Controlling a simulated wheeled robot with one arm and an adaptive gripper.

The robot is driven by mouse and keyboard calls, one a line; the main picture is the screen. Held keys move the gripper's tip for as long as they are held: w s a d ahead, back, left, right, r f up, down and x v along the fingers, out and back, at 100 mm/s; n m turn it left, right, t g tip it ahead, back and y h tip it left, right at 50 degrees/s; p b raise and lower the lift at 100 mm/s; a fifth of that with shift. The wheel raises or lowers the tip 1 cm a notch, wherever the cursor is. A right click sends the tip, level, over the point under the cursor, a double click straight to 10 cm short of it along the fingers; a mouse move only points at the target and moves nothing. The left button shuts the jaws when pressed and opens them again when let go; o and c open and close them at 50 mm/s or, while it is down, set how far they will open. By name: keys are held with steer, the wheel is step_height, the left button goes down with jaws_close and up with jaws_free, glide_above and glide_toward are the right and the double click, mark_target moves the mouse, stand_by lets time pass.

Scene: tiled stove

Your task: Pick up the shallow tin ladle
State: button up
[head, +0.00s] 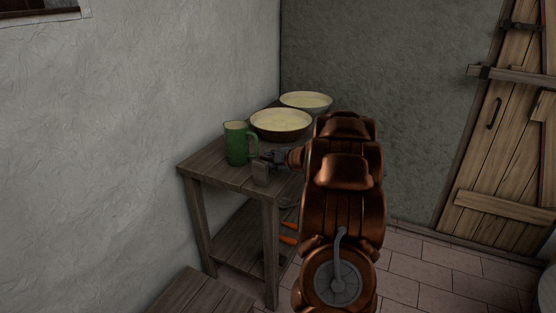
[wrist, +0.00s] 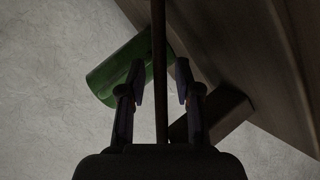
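A thin dark rod (wrist: 159,70), which looks like the ladle's handle, runs between the two fingers of my gripper (wrist: 160,82) in the wrist view. The fingers are apart, with a gap on each side of the rod. The ladle's bowl cannot be made out in either view. In the head view my gripper (head: 268,163) is at the front of the wooden table (head: 212,167), just right of a green mug (head: 236,144). My arm hides much of the table's right side.
The mug also shows left of the fingers in the wrist view (wrist: 125,72). A dark bowl (head: 280,132) and a pale bowl (head: 306,107), both with pale contents, stand behind it. Orange items (head: 288,240) show below the tabletop. A low wooden surface (head: 203,298) is in front.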

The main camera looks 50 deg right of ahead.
jaws_close()
steer(key=shift+r, duration=0.1)
stand_by(0.3)
